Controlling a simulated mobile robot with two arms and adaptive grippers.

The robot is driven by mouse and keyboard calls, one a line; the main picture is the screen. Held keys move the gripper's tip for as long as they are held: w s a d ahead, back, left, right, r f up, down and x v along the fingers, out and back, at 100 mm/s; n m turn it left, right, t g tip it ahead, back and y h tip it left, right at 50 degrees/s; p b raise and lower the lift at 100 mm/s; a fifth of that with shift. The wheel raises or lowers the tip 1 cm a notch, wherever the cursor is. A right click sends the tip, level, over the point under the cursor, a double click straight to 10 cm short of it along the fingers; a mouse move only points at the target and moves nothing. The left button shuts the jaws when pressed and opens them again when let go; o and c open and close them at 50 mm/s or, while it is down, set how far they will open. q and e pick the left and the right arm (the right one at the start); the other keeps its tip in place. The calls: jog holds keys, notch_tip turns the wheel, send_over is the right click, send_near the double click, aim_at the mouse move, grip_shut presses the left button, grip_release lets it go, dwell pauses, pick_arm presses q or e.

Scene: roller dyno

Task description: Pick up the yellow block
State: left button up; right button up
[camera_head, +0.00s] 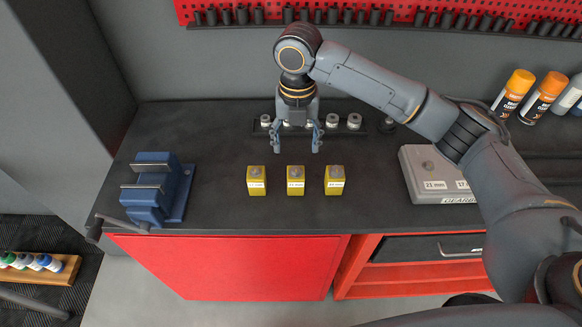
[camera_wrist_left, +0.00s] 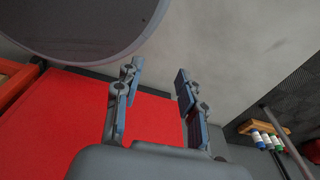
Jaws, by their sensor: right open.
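Three yellow blocks stand in a row on the dark bench top in the head view: a left one (camera_head: 257,181), a middle one (camera_head: 296,181) and a right one (camera_head: 334,181). Each has a grey round piece on top and a white label on its front. My right gripper (camera_head: 298,149) is open and empty, pointing down, behind and above the middle block and apart from it. My left gripper (camera_wrist_left: 157,98) shows in the left wrist view, open and empty, with the red cabinet front and the floor beyond it. It is not visible in the head view.
A blue vise (camera_head: 153,190) stands at the bench's left end. A grey labelled box (camera_head: 432,172) sits right of the blocks, close to my right arm. Several small metal pieces stand in a dark rack (camera_head: 353,124) behind my right gripper. Spray cans (camera_head: 515,90) stand at the back right.

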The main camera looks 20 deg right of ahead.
aim_at(297, 168)
jog(key=f, duration=0.2)
jog(key=f+p, duration=0.1)
jog(key=f, duration=0.1)
jog(key=s+f, duration=0.1)
jog(key=f, duration=0.2)
jog(key=shift+w+f, duration=0.1)
jog(key=shift+f, duration=0.2)
jog(key=f, duration=0.1)
jog(key=f+p, duration=0.2)
jog(key=f, duration=0.1)
jog(key=shift+s+a, duration=0.15)
jog(key=shift+s, duration=0.1)
jog(key=shift+f, duration=0.6)
pick_arm(q)
jog(key=s+r, duration=0.3)
jog(key=shift+a+r, duration=0.1)
jog(key=shift+r, duration=0.1)
pick_arm(e)
grip_shut()
